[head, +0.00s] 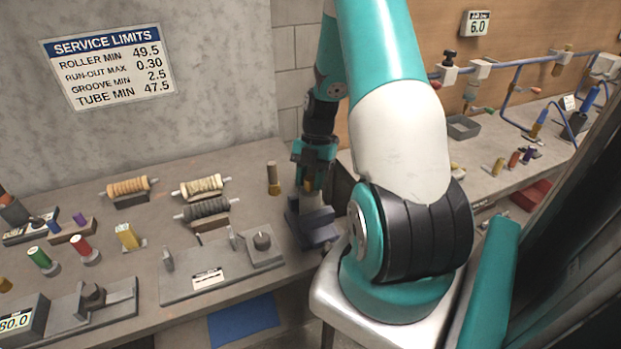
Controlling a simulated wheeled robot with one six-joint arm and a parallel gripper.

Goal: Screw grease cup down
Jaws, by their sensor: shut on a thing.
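My gripper (311,186) points down at the right end of the left bench, above a dark block-like fixture (313,226). It is shut on a small brownish piece, seen only in part between the fingers. This piece looks like the grease cup, but its shape and threads are too small to make out. I cannot tell whether it touches the fixture below or how it sits on it. My own arm covers the area just to the right.
A brass-coloured upright cylinder (273,178) stands close left of my gripper. Several rollers (205,209) lie on stands further left. A grey plate fixture (205,278) lies in front. A wall sign (107,66) hangs behind. A second bench (480,155) with blue piping stands right.

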